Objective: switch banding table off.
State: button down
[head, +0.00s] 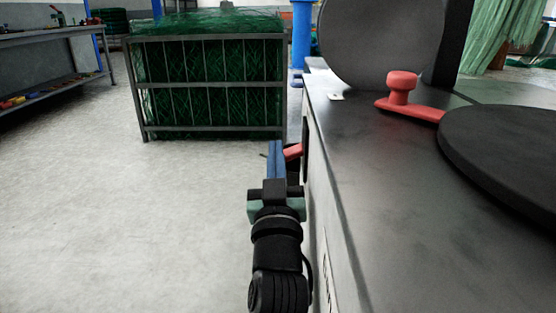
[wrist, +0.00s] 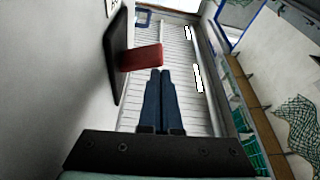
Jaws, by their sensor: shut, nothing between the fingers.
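The banding table (head: 375,190) stands on the right in the head view, with a grey metal top. A red switch lever (head: 292,151) sticks out from its left side. In the wrist view the lever (wrist: 142,57) juts rightward from a black plate (wrist: 118,50) on the pale side panel. My gripper (head: 274,146) is beside the table, its blue fingers together and empty. In the wrist view the fingertips (wrist: 160,72) are close to the lever's free end. I cannot tell whether they touch it.
A red knobbed arm (head: 401,88) and a black round plate (head: 505,150) are on the tabletop. A metal crate of green netting (head: 210,38) stands ahead. A workbench (head: 50,38) is at far left. The pale floor (head: 120,220) to the left is clear.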

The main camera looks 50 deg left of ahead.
jog(key=b+v, duration=0.2)
jog(key=v, duration=1)
jog(key=shift+s+d, duration=0.2)
jog(key=shift+d, duration=0.1)
jog(key=shift+f, duration=0.1)
